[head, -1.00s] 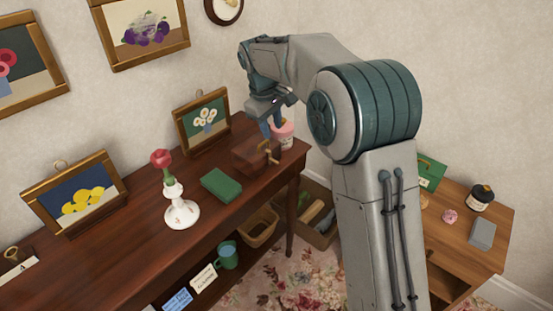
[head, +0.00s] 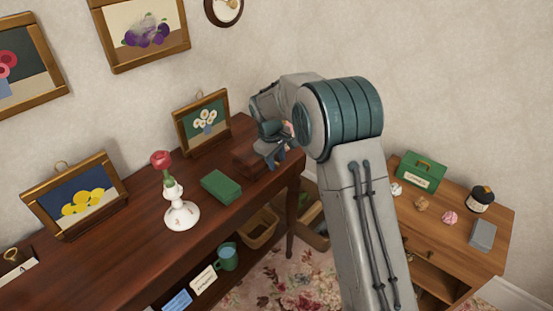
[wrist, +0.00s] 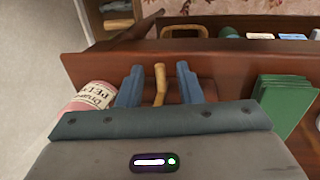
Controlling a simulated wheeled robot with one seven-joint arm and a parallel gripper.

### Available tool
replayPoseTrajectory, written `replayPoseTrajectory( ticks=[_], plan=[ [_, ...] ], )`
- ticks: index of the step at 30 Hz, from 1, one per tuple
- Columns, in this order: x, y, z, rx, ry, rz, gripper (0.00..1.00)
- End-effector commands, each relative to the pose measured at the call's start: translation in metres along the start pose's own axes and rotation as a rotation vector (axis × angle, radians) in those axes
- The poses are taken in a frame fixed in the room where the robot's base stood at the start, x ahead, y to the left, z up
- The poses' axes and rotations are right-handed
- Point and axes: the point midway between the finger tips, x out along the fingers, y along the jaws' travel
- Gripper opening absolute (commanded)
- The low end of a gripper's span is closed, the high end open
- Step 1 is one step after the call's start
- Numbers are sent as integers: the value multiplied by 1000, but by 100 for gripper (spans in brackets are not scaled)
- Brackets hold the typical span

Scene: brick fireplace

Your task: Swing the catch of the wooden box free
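The wooden box (head: 246,163) is a dark red-brown block at the right end of the long table, partly hidden by my gripper in the head view. Its catch (wrist: 160,80) is a light wooden lever that shows in the wrist view. My gripper (head: 274,158) is low at the box's front side. In the wrist view, its two blue fingers stand apart on either side of the catch, with gaps between them and it. Much of the box is hidden under the gripper body in that view.
A pink labelled jar (wrist: 88,100) stands close beside the left finger in the wrist view. A green book (head: 221,186) lies near the box, with a white candlestick-like holder (head: 181,214) bearing a red flower beyond it. A framed flower picture (head: 202,124) stands behind.

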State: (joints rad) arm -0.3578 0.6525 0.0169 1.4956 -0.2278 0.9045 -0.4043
Motion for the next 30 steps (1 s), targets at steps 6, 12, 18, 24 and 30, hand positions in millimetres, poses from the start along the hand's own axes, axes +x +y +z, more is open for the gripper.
replayPoseTrajectory(
  ticks=[6,12,18,24,30],
  plan=[
    [2,0,0,0,0,0,33],
    [1,0,0,0,0,0,0],
    [2,0,0,1,3,0,0],
    [6,0,3,9,41,1,0],
    [15,-2,8,31,143,2,0]
  ],
)
